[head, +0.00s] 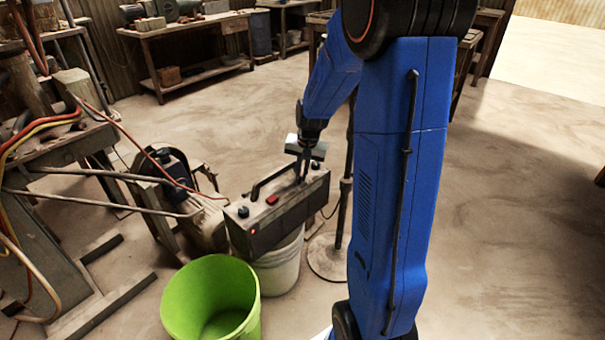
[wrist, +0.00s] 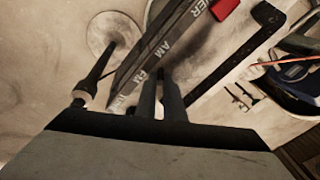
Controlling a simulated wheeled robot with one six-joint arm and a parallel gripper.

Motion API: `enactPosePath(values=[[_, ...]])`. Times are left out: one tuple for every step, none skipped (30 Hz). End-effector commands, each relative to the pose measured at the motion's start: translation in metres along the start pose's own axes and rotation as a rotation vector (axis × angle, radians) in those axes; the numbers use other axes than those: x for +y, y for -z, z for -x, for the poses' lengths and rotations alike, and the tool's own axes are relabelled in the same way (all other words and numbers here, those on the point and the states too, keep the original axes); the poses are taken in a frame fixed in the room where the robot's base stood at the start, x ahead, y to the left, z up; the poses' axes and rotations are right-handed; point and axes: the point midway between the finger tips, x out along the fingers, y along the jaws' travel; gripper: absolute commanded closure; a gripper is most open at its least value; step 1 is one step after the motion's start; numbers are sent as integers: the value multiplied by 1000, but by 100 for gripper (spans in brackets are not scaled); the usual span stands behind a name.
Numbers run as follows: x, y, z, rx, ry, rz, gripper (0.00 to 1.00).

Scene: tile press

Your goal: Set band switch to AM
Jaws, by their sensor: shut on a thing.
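The radio (head: 280,222) is a dark box with a pale, worn top, standing on a white bucket in the head view. A red button (head: 272,199) and a dark knob (head: 243,211) show on its top. My gripper (head: 301,176) points down at the right part of that top. In the wrist view my gripper (wrist: 160,84) has its two fingers close together beside the AM and FM labels on the radio (wrist: 165,50). It is shut on the band switch, which the fingers hide. I cannot tell which label the switch stands at.
A black carry handle (head: 275,180) runs along the radio's top beside the gripper. A green bucket (head: 212,300) stands in front. A thin black stand (head: 343,215) rises close at the right. A machine with hoses (head: 185,205) is at the left.

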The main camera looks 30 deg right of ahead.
Motion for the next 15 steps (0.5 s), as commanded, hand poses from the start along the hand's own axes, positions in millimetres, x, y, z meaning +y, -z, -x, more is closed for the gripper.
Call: enactPosePath(values=[[-2, -2, 1, 20, -11, 8, 100], [-2, -2, 1, 32, -18, 12, 100], [-3, -3, 1, 47, -28, 16, 100], [-3, -4, 1, 58, -35, 18, 100], [-4, -4, 1, 70, -42, 20, 100], [-4, -5, 1, 85, -51, 24, 100], [-5, -5, 1, 96, -58, 27, 100], [-5, -6, 1, 108, -65, 30, 100], [-5, -6, 1, 123, -74, 33, 100], [-6, -7, 1, 133, -81, 36, 100], [-6, -8, 1, 144, -88, 39, 100], [-6, -8, 2, 159, -96, 43, 100], [-7, -8, 2, 171, -103, 45, 100], [-7, -9, 2, 181, -110, 48, 100], [-8, -10, 1, 195, -119, 53, 100]])
